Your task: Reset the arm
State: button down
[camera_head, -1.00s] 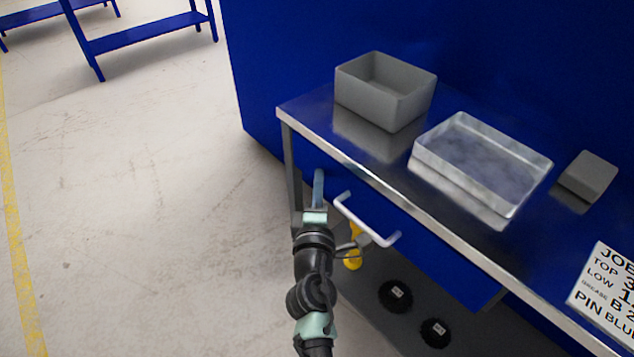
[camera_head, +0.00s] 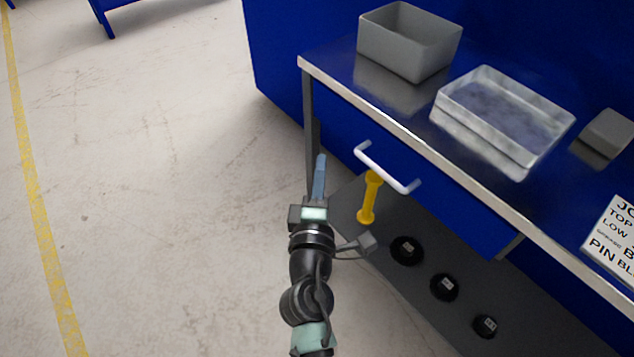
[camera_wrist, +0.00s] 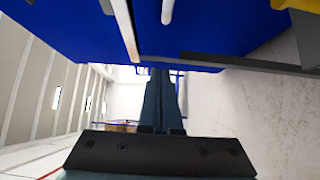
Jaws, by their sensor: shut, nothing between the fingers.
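My gripper (camera_head: 321,160) is in front of the bench's left end in the head view, over the bare floor. Its fingers point toward the bench side and are together with nothing between them. In the wrist view the two dark blue fingers (camera_wrist: 160,85) lie side by side, shut and empty. The fingers look apart from the bench's left leg (camera_head: 309,125), though the gap is hard to judge.
A metal-topped bench (camera_head: 400,135) holds a grey bin (camera_head: 400,55), a metal tray (camera_head: 480,135), a grey block (camera_head: 606,133) and a sign (camera_head: 615,235). A blue drawer with a white handle (camera_head: 385,170) hangs below.

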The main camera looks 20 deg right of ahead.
jog(key=shift+v, duration=1.5)
jog(key=w+a+r+m+t, duration=0.2)
jog(key=r+m, duration=0.3)
jog(key=r, duration=0.8)
jog(key=w+a+r+m+t, duration=0.1)
jog(key=a+r+m+t, duration=0.25)
jog(key=r, duration=0.95)
jog(key=s+a+r+m+t+y, duration=0.1)
jog(key=s+a+r+t+y, duration=0.2)
jog(key=r, duration=0.6)
jog(key=s+a+r+m+t+y+p, duration=0.1)
jog(key=s+a+r+m+y, duration=0.15)
jog(key=s+r, duration=0.45)
jog(key=s+a+r+m+t+y, duration=0.1)
jog(key=s+a+r+t+y, duration=0.2)
jog(key=r, duration=0.7)
notch_tip(320, 180, up, 24)
jog(key=w+g+p, duration=0.1)
jog(key=p, duration=2.4)
jog(key=shift+a, duration=0.25)
